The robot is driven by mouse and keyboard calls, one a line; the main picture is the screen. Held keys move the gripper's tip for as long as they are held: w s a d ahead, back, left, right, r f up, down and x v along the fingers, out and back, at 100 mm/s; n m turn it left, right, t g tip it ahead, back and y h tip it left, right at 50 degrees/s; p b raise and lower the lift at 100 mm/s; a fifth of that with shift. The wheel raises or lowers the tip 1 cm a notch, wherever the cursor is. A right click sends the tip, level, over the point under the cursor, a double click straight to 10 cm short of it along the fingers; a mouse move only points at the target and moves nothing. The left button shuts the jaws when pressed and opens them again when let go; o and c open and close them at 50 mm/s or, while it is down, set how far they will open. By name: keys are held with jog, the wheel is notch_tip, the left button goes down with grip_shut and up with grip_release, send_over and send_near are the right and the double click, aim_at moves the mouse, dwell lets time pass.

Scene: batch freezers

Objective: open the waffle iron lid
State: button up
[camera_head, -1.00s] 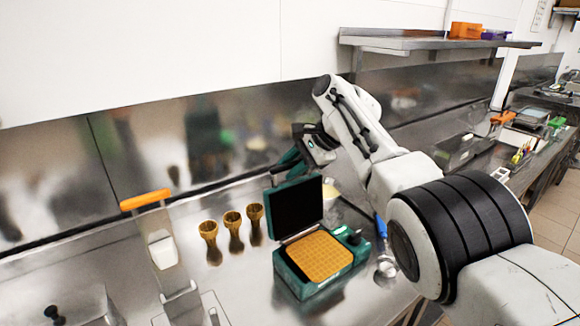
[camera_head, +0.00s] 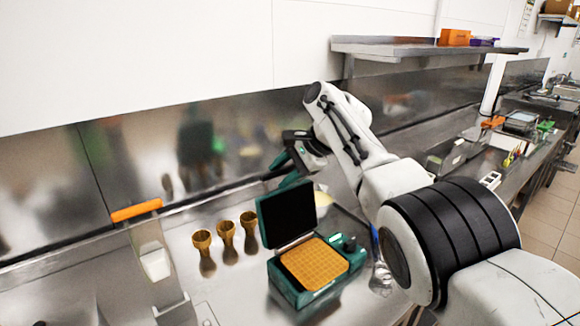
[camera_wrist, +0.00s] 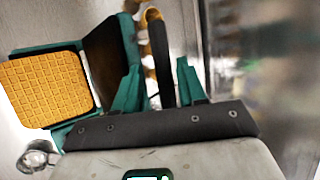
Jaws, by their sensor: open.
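The waffle iron is a green box with a golden waffle plate (camera_head: 314,264) facing up. Its lid (camera_head: 287,214) stands raised, about upright, at the back left of the base, its dark inner face toward me. The wrist view shows the waffle plate (camera_wrist: 45,88) on the left and the lid (camera_wrist: 108,62) beside the fingers. My gripper (camera_head: 284,170) is open behind the lid's top edge, with green fingers. In the wrist view, a dark bar (camera_wrist: 160,58) shows between the fingers of my gripper (camera_wrist: 158,78); I cannot tell whether they touch it or the lid.
Several golden cone-shaped holders (camera_head: 227,238) stand left of the waffle iron. An orange-topped dispenser (camera_head: 137,211) is farther left. A metal shelf (camera_head: 420,46) hangs on the wall above. A round metal cup (camera_wrist: 36,157) lies near the waffle iron.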

jog(key=shift+s+d+r, duration=0.1)
jog(key=shift+s+r, duration=0.05)
jog(key=shift+r, duration=0.5)
jog(key=shift+s+d+r+p, duration=0.1)
jog(key=shift+d+r+p, duration=0.1)
jog(key=shift+d, duration=0.2)
jog(key=shift+s+d+r+p, duration=0.1)
jog(key=shift+d+r+p, duration=0.05)
jog(key=shift+d, duration=0.25)
jog(key=b+v, duration=0.2)
jog(key=v, duration=0.6)
